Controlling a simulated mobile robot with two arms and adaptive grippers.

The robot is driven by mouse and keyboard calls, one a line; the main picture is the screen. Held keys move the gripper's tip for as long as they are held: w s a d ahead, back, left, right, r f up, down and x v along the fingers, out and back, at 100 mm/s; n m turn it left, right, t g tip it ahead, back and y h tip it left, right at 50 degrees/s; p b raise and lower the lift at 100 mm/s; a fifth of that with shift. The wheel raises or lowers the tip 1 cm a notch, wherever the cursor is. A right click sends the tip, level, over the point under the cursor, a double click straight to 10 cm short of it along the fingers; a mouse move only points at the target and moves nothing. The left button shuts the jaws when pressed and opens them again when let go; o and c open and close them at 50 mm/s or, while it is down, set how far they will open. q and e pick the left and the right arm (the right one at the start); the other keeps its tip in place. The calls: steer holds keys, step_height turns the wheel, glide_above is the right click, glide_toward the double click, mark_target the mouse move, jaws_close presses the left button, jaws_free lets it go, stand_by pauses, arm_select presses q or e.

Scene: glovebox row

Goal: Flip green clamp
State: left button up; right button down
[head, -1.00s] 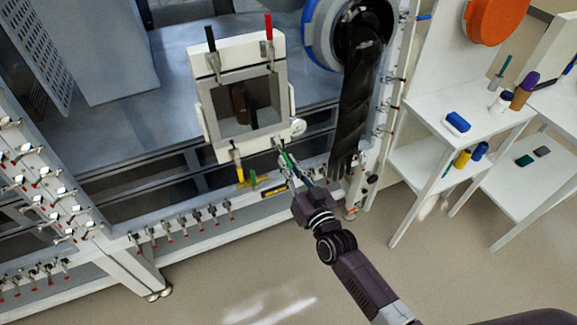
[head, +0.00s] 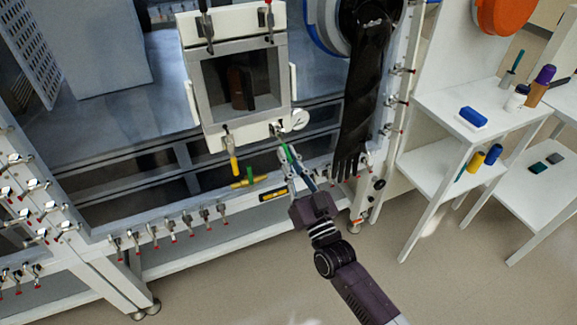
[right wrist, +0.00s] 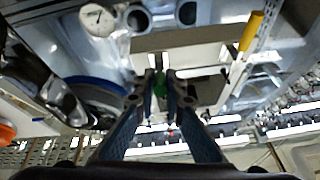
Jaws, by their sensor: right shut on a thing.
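The green clamp (head: 290,152) sits at the lower right corner of a white square hatch frame (head: 184,60) on the glovebox. Its green handle hangs downward. My right gripper (head: 290,160) reaches up from below and is shut on this handle. In the right wrist view the green handle (right wrist: 160,84) shows between the fingertips (right wrist: 162,86), partly hidden by them. A yellow-handled clamp (head: 234,165) hangs at the hatch's lower left and also shows in the right wrist view (right wrist: 251,31). My left gripper is not in view.
Black-handled (head: 204,22) and red-handled (head: 269,18) clamps are at the hatch top. A round gauge (head: 299,119) is just right of the green clamp. A black glove (head: 362,95) hangs close on the right. A yellow-green valve (head: 248,178) is below. White shelves (head: 440,105) stand right.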

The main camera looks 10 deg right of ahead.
stand_by(0.3)
steer(key=c, duration=2)
jaws_free()
steer(key=v, duration=1.2)
